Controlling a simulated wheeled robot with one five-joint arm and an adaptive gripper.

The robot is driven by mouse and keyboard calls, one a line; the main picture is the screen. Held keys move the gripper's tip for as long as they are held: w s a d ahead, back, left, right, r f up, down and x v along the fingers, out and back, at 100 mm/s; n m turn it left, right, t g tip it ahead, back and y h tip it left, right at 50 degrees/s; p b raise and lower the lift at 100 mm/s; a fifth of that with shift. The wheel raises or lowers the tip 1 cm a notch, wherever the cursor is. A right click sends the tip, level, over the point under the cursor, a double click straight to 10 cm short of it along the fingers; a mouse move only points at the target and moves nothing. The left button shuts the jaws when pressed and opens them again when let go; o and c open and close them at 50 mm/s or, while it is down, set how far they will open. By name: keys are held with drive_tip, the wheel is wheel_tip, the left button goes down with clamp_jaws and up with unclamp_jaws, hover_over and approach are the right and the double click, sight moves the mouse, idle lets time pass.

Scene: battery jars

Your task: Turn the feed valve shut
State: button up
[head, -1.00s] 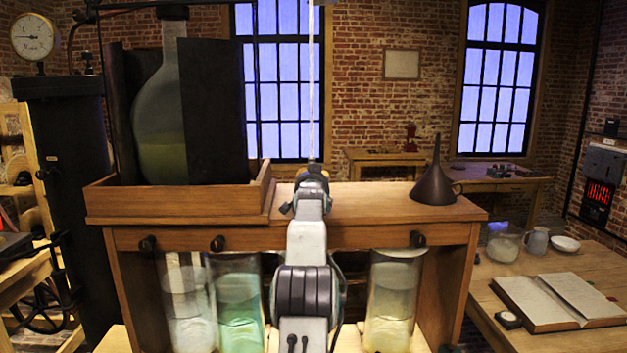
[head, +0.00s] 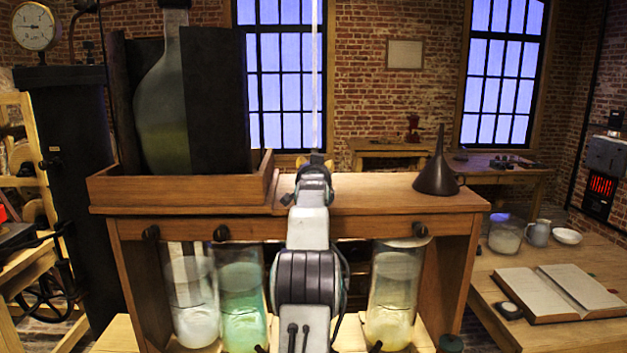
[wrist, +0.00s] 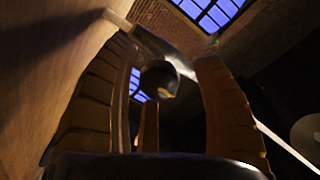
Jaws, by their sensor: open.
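In the wrist view, a dark round knob (wrist: 159,79) shows between my gripper's orange ribbed fingers, beside a pale bar (wrist: 172,55). My gripper (wrist: 165,52) is open, with its fingers apart on either side of the knob. I cannot tell whether they touch it, or whether it is the feed valve. In the head view, my gripper (head: 316,162) is mostly hidden behind my arm, above the middle of the wooden stand (head: 370,196). Black knobs sit along the stand's front at left (head: 151,232), mid-left (head: 221,233) and right (head: 420,229). My arm hides the middle part.
Glass jars stand under the stand, one pale (head: 193,305), one green (head: 242,305) and one yellowish (head: 392,300). A large flask (head: 163,115) and a dark funnel (head: 436,172) stand on top. A table with an open book (head: 545,292) is at right.

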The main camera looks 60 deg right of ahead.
drive_tip(key=v, duration=1)
drive_tip(key=shift+a, duration=0.3)
drive_tip(key=shift+s, duration=0.2)
drive_tip(key=shift+f, duration=0.1)
